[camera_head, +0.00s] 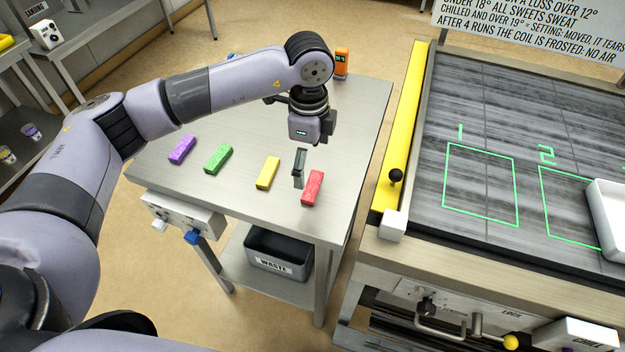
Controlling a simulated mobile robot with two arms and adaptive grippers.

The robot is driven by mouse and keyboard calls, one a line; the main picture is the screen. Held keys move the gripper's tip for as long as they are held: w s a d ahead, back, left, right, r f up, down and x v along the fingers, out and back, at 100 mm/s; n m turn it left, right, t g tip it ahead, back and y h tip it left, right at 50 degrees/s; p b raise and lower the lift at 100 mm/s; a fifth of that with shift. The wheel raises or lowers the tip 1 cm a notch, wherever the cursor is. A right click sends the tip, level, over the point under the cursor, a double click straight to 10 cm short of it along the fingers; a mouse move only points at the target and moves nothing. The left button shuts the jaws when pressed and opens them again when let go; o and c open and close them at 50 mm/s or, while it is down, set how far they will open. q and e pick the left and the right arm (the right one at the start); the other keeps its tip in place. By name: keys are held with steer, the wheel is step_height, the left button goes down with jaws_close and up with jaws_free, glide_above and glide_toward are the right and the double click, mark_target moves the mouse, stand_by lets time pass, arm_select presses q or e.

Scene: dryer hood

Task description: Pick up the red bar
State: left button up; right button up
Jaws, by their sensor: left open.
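The red bar (312,188) lies on the steel table (235,198) near its front right part. My left gripper (299,178) hangs from above with its fingers pointing down, just left of and behind the red bar. It is open and holds nothing that I can see. Only one finger shows clearly; the other is hidden. Whether the finger touches the red bar cannot be told. My right gripper is not in view.
A yellow bar (268,173), a green bar (218,158) and a purple bar (182,150) lie left of the red one. An orange device (342,63) stands at the table's back. A waste bin (279,254) sits below. The dryer bed (480,120) is at right.

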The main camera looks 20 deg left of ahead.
mark_target(307, 183)
arm_select(q)
step_height(307, 183, down, 2)
steer(key=shift+w+f+p, duration=0.1)
steer(key=shift+f+p, duration=0.05)
steer(key=shift+p, duration=0.15)
steer(key=f+p, duration=0.1)
steer(key=f, duration=0.1)
steer(key=f+p, duration=0.1)
steer(key=f, duration=0.1)
steer(key=shift+a+f+p, duration=0.1)
steer(key=shift+a+p, duration=0.2)
steer(key=shift+a, duration=0.1)
steer(key=shift+f, duration=0.45)
steer(key=shift+c, duration=1.4)
steer(key=c, duration=1)
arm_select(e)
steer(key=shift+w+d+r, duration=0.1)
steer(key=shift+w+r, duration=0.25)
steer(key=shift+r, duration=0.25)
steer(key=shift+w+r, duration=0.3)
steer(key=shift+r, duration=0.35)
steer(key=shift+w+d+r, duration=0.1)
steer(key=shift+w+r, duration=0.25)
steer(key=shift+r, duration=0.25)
